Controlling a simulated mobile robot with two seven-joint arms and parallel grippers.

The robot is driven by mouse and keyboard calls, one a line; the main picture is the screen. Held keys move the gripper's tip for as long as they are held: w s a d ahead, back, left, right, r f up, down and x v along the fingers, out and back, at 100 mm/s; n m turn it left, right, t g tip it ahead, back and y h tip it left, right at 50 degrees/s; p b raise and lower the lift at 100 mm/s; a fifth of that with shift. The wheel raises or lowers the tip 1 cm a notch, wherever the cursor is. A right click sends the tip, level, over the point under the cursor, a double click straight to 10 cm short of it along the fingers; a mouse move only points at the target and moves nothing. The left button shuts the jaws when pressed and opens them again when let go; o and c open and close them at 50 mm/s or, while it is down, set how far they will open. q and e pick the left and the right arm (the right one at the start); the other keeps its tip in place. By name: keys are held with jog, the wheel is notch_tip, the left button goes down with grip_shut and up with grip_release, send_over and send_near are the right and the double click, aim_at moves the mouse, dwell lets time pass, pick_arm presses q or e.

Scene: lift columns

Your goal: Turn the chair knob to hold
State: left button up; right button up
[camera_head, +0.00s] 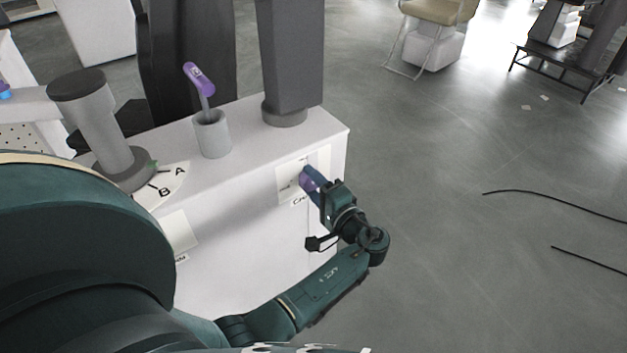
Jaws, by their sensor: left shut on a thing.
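My left gripper (312,184) reaches up from below and is shut on the knob. The gripper and wrist hide the knob's right side and part of the plate, so its exact pointing direction is hard to tell. My right gripper is not in view.
On the cabinet top stand a purple-handled lever (200,80) in a grey socket (212,134), a grey post (105,125) by an A/B dial (165,186), and a dark column (290,60). Floor at right is mostly clear, with black cables (560,200). A beige chair (438,10) stands behind.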

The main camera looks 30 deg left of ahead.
pick_arm(q)
jog(key=shift+r, duration=0.1)
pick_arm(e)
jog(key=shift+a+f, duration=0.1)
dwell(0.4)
pick_arm(q)
jog(key=o, duration=0.9)
jog(key=shift+o, duration=0.2)
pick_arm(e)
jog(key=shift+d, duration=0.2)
